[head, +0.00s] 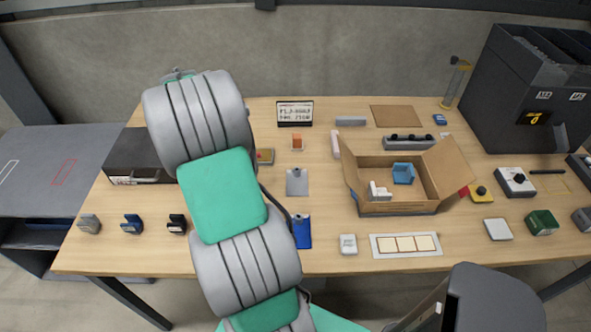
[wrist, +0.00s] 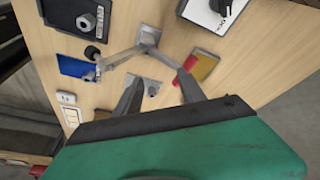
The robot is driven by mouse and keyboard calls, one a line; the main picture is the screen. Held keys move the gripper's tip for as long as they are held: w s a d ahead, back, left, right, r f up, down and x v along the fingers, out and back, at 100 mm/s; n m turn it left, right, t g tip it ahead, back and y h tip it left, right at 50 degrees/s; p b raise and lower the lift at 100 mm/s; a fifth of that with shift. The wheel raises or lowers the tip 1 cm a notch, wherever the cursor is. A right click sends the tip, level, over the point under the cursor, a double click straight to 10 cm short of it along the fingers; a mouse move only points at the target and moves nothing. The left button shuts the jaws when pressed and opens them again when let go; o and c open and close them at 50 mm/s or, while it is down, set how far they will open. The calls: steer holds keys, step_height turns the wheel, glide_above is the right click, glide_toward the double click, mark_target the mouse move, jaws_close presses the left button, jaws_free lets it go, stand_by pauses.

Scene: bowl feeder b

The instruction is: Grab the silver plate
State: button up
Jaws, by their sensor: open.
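The silver plate (head: 297,186) lies flat on the table near its middle, with a small knob on it, just right of my arm in the head view. In the wrist view the silver plate (wrist: 143,81) shows between and beyond my fingers, partly covered by them. My gripper (wrist: 158,86) is open and empty, its fingers apart on either side of the plate in that view. Whether they touch it, I cannot tell. My gripper is hidden behind my arm in the head view.
An open cardboard box (head: 390,208) stands to the right.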

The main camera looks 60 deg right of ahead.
mark_target(296, 169)
steer(key=s+d+f+m+g+p, duration=0.15)
steer(key=s+d+f+m, duration=0.25)
steer(key=s+d+m, duration=0.4)
steer(key=shift+n+y, duration=0.4)
steer(key=shift+n, duration=0.1)
steer(key=x, duration=0.2)
steer(key=p+x, duration=0.1)
steer(key=x, duration=0.2)
steer(key=p+x, duration=0.1)
steer(key=x, duration=0.2)
steer(key=shift+s+d+r, duration=0.2)
steer(key=shift+s+d, duration=0.15)
steer(key=shift+s, duration=0.05)
jaws_close()
